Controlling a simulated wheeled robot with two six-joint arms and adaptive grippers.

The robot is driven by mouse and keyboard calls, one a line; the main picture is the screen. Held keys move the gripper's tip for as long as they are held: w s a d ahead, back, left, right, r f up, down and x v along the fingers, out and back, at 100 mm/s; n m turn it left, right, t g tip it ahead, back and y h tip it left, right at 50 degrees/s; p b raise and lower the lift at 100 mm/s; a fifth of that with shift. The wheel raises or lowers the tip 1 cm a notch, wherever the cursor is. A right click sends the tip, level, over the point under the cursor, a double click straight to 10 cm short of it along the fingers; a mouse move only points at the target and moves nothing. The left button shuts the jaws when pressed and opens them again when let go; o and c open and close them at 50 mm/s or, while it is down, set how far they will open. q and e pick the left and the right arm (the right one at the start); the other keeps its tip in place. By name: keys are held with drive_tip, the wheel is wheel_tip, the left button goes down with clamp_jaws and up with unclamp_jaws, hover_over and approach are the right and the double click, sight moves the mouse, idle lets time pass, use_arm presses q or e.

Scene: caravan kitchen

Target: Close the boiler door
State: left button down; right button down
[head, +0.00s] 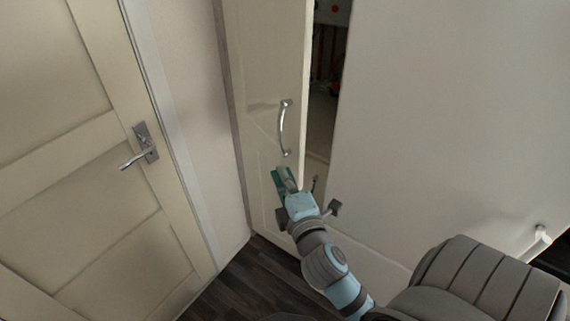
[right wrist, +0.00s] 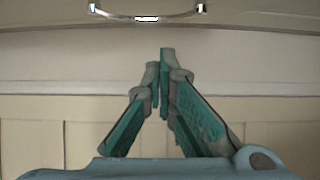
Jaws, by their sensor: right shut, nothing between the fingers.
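The boiler door (head: 268,60) is a tall cream panel in the head view, standing partly open. A dark gap into the boiler cupboard (head: 325,70) shows along its right side. Its curved silver handle (head: 284,128) is on the door's face, and a silver handle also shows at the top of the right wrist view (right wrist: 146,15). My right gripper (head: 280,172) is just below the handle, in front of the door's face. It is shut and empty, its fingertips together in the right wrist view (right wrist: 160,55). I cannot tell whether it touches the door. My left gripper is not in view.
A panelled cream door (head: 60,130) with a silver lever handle (head: 141,147) stands on the left. A wide plain pale panel (head: 450,100) fills the right side. Dark wooden floor (head: 245,285) shows at the bottom.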

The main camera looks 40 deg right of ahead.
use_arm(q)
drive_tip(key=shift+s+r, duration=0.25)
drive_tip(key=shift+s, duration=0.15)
use_arm(e)
drive_tip(key=w+d, duration=0.7)
drive_tip(key=shift+w, duration=0.15)
